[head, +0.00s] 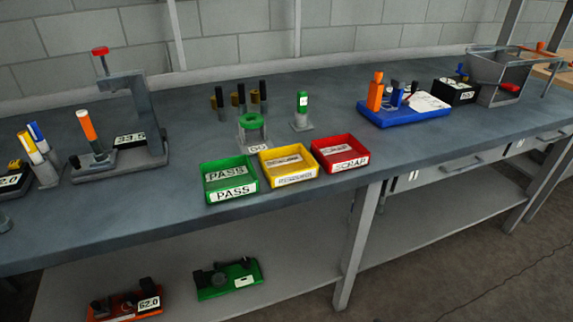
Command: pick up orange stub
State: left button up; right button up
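An upright stub with an orange body and a white top (87,125) stands in a small grey holder on the base of the grey press at the left. A second orange upright piece (375,92) stands at the left end of the blue tray (405,120). I cannot tell which of these is the orange stub the task names. Neither of my grippers shows in the head view.
Green (230,191), yellow (288,176) and red (340,163) bins line the bench's front edge. A grey press (130,100) stands left, a metal bin (498,72) at the right.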

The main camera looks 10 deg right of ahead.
aim_at(99, 155)
jog(key=j+u, duration=0.1)
jog(key=u, duration=1.15)
